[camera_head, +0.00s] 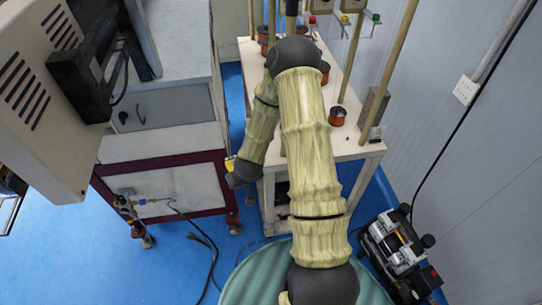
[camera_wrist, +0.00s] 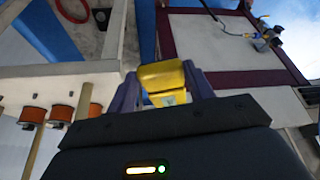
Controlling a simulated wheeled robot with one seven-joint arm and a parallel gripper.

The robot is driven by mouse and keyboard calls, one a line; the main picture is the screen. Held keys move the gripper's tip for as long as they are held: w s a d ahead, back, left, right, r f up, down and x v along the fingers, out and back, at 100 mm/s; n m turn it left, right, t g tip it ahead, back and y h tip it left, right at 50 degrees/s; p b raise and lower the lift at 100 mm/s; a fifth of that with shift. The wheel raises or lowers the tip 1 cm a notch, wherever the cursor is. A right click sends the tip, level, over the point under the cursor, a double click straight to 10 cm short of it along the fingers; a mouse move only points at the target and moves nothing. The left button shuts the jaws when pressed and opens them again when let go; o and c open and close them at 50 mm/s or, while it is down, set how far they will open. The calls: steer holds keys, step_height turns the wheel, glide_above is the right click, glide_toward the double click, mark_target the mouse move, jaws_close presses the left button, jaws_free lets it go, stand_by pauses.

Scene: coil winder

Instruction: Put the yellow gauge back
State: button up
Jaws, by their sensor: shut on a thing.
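The yellow gauge (camera_wrist: 163,76) is a small block with a pale label low on its face. It sits between the two fingers of my gripper (camera_wrist: 161,84), which is shut on it. In the head view only a bit of the yellow gauge (camera_head: 229,163) shows at the tip of my gripper (camera_head: 231,168), left of the white table (camera_head: 342,151). The gauge is held in the air, in the gap between the table and the maroon-framed cabinet (camera_head: 178,162). My arm hides part of the table top.
Several orange-black spools (camera_head: 337,116) stand on the table among wooden poles (camera_head: 388,78). Spools (camera_wrist: 60,113) also show in the wrist view. A grey machine (camera_head: 50,100) is at left. A black-and-white device (camera_head: 397,247) stands at lower right. A cable (camera_head: 213,262) lies on the blue floor.

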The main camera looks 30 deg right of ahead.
steer(key=s+d+f+m+b, duration=0.1)
steer(key=s+d+b, duration=0.3)
steer(key=b, duration=0.6)
steer(key=s+d+f+m+h+b, duration=0.1)
steer(key=s+d+f+m+b, duration=0.1)
steer(key=d+b, duration=0.5)
steer(key=s+f+b, duration=0.1)
steer(key=s+b, duration=0.1)
steer(key=b, duration=0.1)
steer(key=shift+d+f+b, duration=0.2)
steer(key=shift+f+b, duration=0.15)
steer(key=w+d+p, duration=0.1)
steer(key=w, duration=0.4)
steer(key=w+d, duration=0.2)
steer(key=w, duration=0.4)
steer(key=w+d+p, duration=0.1)
steer(key=w+d, duration=0.1)
steer(key=w, duration=0.4)
steer(key=shift+w+p, duration=0.1)
steer(key=shift+p, duration=0.2)
steer(key=shift+f, duration=1.75)
steer(key=shift+f, duration=0.1)
steer(key=o, duration=1.1)
